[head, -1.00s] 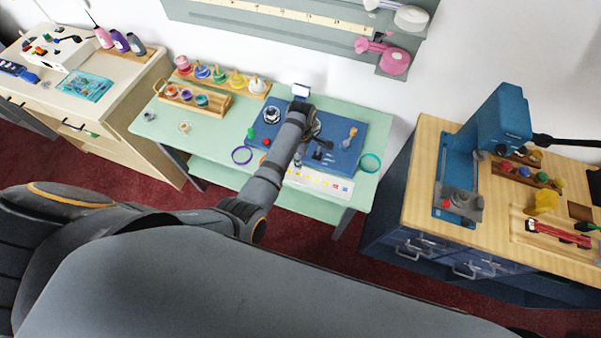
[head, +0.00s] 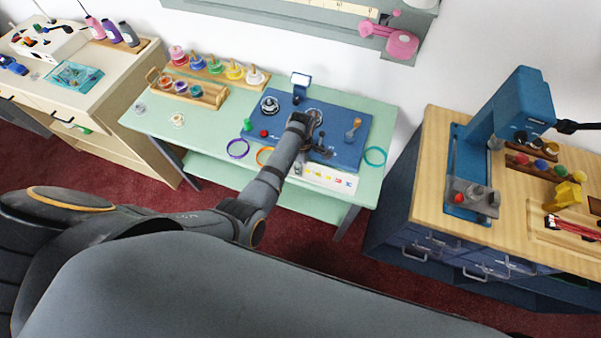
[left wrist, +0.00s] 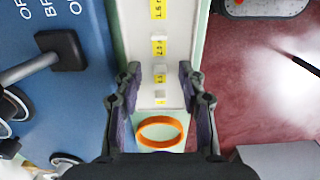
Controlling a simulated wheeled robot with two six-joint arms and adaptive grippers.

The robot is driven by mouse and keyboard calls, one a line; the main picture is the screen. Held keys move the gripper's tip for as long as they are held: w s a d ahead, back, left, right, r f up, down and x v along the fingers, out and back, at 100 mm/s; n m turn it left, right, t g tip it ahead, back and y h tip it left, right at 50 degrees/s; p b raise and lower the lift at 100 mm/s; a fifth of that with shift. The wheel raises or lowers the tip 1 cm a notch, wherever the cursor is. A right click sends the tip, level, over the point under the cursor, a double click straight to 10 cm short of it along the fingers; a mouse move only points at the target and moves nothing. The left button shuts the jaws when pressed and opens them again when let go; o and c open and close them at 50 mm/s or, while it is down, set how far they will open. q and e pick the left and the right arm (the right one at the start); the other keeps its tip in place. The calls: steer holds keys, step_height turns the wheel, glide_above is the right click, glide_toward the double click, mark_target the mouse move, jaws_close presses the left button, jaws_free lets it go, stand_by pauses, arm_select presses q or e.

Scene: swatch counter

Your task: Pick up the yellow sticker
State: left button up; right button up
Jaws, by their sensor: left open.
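A white strip (head: 318,178) along the front edge of the green table carries small yellow, red and blue stickers. In the left wrist view several yellow stickers (left wrist: 159,48) with dark print lie in a row on the strip (left wrist: 144,45), with small pale blocks among them. Which one is the task's sticker I cannot tell. My left gripper (left wrist: 160,82) is open and empty, with its fingers on either side of the strip's near end, above the yellow stickers. In the head view my arm mostly hides this gripper. My right gripper is not in view.
An orange ring (left wrist: 160,131) lies below the jaws. A blue panel (head: 345,129) with knobs and levers adjoins the strip; a black-headed lever (left wrist: 62,55) is near the left finger. A purple ring (head: 238,148) and teal ring (head: 375,156) flank the panel.

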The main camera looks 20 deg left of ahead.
arm_select(q)
steer(key=c, duration=0.8)
steer(key=shift+o, duration=0.2)
